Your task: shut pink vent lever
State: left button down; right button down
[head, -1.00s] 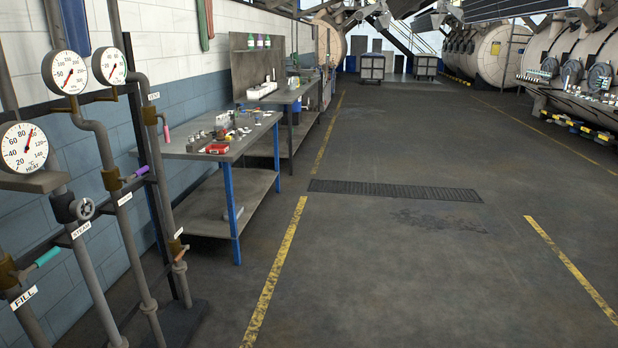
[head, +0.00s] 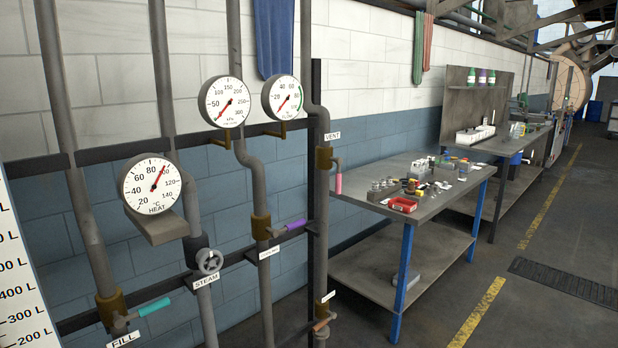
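The pink vent lever (head: 338,177) hangs down from a brass valve (head: 324,158) on the rightmost vertical pipe, just below the VENT label (head: 332,135). The lever points downward, roughly along the pipe and a little to its right. Neither of my grippers shows in the head view, so I cannot see what they hold.
A teal fill lever (head: 154,306), a purple lever (head: 295,225), a steam handwheel (head: 209,261) and an orange-brown lever (head: 325,321) sit on the same pipe rack. Round gauges (head: 152,183) are above. A cluttered workbench (head: 440,210) stands right of the rack. Floor is free at right.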

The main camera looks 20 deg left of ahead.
aim_at(338, 178)
jog(key=i+l+u, duration=0.1)
jog(key=i+u, duration=0.25)
jog(key=i+l+u, duration=0.35)
jog(key=i, duration=0.15)
jog(key=j, duration=0.1)
